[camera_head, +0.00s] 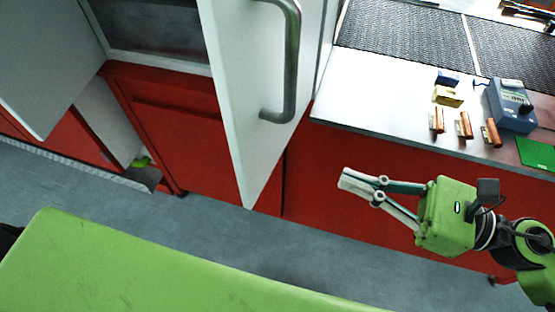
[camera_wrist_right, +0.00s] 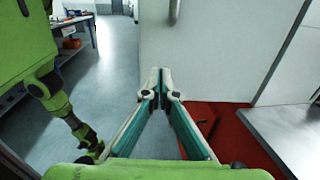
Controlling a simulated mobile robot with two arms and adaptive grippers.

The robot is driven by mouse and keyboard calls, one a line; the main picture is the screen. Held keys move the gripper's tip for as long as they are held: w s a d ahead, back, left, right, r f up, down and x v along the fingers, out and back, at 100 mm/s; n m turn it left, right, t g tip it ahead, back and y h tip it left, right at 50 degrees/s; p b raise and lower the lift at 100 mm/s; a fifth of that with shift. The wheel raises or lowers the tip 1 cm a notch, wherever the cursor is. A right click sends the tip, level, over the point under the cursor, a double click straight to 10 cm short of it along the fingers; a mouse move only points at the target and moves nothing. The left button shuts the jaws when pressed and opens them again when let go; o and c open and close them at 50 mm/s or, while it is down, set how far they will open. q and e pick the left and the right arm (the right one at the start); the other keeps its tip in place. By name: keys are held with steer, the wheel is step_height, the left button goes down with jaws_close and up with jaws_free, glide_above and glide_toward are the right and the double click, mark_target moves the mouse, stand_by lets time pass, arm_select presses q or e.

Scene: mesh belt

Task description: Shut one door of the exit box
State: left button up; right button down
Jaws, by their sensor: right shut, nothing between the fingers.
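The exit box (camera_head: 157,68) stands at the upper left with its doors open. Its right door (camera_head: 238,90) is a white panel swung out towards me, with a grey bar handle (camera_head: 292,60) on its right face. A grey panel (camera_head: 45,60) at the left looks like the other door, also open. My right gripper (camera_head: 346,180) is shut and empty, to the right of the right door's lower end, apart from it in the head view. In the right wrist view the shut fingertips (camera_wrist_right: 158,74) point towards a white panel (camera_wrist_right: 215,45), which seems to be this door. My left gripper is not in view.
A white bench (camera_head: 390,115) at the right carries copper-coloured cylinders (camera_head: 464,126), a blue device (camera_head: 510,105) and a green board (camera_head: 537,151). A dark mesh belt (camera_head: 400,40) runs behind them. Red cabinet fronts (camera_head: 330,170) lie below. Grey floor (camera_head: 180,235) is open in front.

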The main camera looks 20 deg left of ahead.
steer(key=p, duration=0.9)
glide_toward(256, 149)
steer(key=a, duration=0.4)
steer(key=w+a, duration=0.1)
steer(key=a, duration=0.1)
steer(key=shift+r, duration=0.3)
steer(key=shift+w+a+f, duration=0.1)
steer(key=shift+a+f, duration=0.1)
steer(key=shift+a, duration=0.25)
